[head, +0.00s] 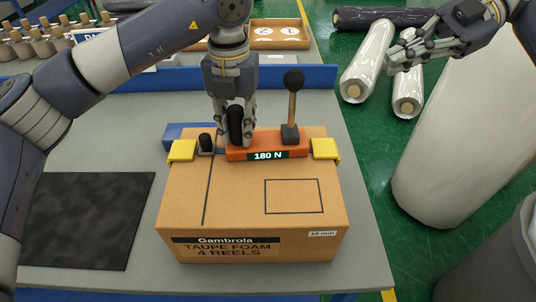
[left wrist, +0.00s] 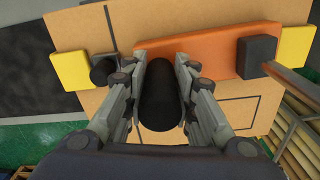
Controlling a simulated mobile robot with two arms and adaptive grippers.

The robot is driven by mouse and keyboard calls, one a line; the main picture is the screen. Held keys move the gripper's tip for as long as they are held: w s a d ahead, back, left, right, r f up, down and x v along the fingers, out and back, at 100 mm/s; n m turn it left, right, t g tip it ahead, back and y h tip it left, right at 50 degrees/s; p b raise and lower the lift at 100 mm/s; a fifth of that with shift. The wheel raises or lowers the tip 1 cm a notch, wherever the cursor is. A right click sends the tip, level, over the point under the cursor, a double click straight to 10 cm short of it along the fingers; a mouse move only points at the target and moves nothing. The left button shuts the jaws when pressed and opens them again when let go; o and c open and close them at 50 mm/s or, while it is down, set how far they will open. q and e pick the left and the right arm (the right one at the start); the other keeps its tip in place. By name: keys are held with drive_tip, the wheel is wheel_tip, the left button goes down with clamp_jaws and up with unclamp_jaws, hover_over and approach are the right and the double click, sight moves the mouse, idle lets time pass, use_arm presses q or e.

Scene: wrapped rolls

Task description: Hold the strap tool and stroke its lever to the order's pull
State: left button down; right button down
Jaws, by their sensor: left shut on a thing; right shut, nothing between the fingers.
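The orange strap tool (head: 262,147) sits on top of a cardboard box (head: 195,195), and its display reads "180 N". Its lever (head: 292,105), a wooden rod with a black ball knob, stands nearly upright at the tool's right end. My left gripper (head: 235,135) is shut on the tool's black grip, which shows between the fingers in the left wrist view (left wrist: 160,95). Yellow corner pieces sit at the left (head: 182,150) and right (head: 325,149). My right gripper (head: 392,65) is shut and empty, off to the right above the floor.
The box stands on a grey table (head: 100,160) with a dark mat (head: 85,220) at left. A blue rail (head: 180,78) runs behind. Wrapped rolls (head: 368,62) lie on the green floor; a large pale roll (head: 450,150) stands right. The table right of the box is narrow.

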use_arm(q)
drive_tip(key=c, duration=1.2)
unclamp_jaws()
drive_tip(key=shift+c, duration=0.2)
drive_tip(key=shift+r, duration=0.1)
